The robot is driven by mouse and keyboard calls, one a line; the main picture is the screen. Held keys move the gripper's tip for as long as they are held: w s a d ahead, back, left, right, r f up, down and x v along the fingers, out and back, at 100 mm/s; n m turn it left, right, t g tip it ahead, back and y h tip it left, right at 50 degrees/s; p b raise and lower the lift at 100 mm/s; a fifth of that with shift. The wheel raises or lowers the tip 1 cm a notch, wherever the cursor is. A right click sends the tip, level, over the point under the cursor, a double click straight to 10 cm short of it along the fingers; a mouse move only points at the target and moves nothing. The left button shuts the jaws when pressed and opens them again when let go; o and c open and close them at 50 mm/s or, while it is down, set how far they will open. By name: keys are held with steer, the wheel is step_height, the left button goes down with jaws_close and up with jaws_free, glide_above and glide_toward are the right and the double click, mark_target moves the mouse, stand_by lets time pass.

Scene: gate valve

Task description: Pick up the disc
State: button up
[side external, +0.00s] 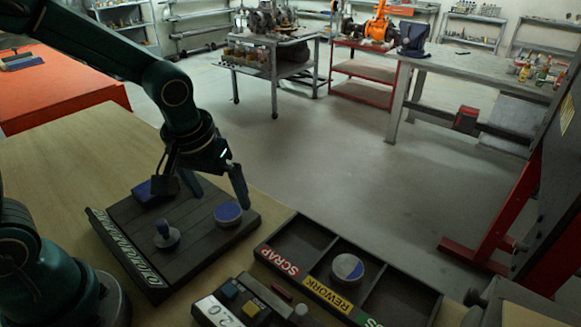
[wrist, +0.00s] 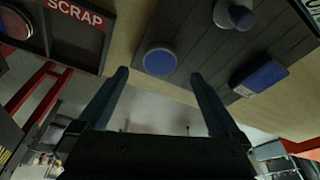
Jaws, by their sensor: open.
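A round disc with a blue top and pale rim (side external: 228,213) lies flat on the dark slatted board (side external: 190,245), near its right corner. The disc also shows in the wrist view (wrist: 160,61), just beyond the fingertips and between their lines. My gripper (side external: 220,198) is open and points down over that side of the board. In the wrist view its two fingers (wrist: 159,76) are spread with nothing between them. A second round piece, part blue and part grey (side external: 347,268), lies in the middle compartment of the dark tray, by the REWORK label.
A blue-knobbed piece (side external: 166,236) stands on the board left of the disc. A blue block (side external: 152,190) lies at the board's back. The dark tray (side external: 294,232) with SCRAP and REWORK labels is to the right. A button box (side external: 240,302) sits in front.

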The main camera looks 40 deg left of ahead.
mark_target(228, 211)
steer(key=shift+x, duration=2.45)
steer(key=shift+s, duration=0.1)
jaws_close()
